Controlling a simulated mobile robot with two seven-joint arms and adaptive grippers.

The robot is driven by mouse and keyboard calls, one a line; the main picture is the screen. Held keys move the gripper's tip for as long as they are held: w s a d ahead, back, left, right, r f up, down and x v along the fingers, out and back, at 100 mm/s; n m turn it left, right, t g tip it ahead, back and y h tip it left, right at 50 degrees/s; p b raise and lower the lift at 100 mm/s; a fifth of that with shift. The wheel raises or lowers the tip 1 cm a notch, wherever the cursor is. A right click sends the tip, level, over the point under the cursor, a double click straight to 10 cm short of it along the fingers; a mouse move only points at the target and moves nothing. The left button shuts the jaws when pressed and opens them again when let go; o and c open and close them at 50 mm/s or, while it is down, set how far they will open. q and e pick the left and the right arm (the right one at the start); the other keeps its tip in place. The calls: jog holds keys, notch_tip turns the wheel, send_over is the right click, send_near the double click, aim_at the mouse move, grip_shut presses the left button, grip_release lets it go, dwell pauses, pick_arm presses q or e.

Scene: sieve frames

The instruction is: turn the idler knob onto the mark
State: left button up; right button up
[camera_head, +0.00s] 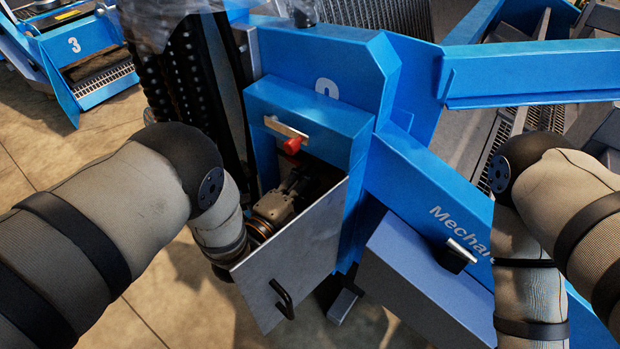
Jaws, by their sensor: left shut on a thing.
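My left gripper (297,183) reaches into the open compartment of the blue machine (345,62). Its fingers are closed on a small dark part in there, which I take for the idler knob; the fingers and shadow hide most of it. The mark cannot be made out. The grey compartment door (297,262) with a black handle (283,298) hangs open in front of and below the gripper. My right arm comes down at the right edge, and its gripper is out of view.
A red knob (292,146) on a metal lever (285,128) sits on the blue housing just above the opening. The blue beam (425,200) with lettering and a grey-blue box (415,285) lie to the right. Another blue machine (75,45) marked 3 stands at the back left.

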pick_arm(q)
jog(key=o, duration=1.2)
jog(key=v, duration=1.2)
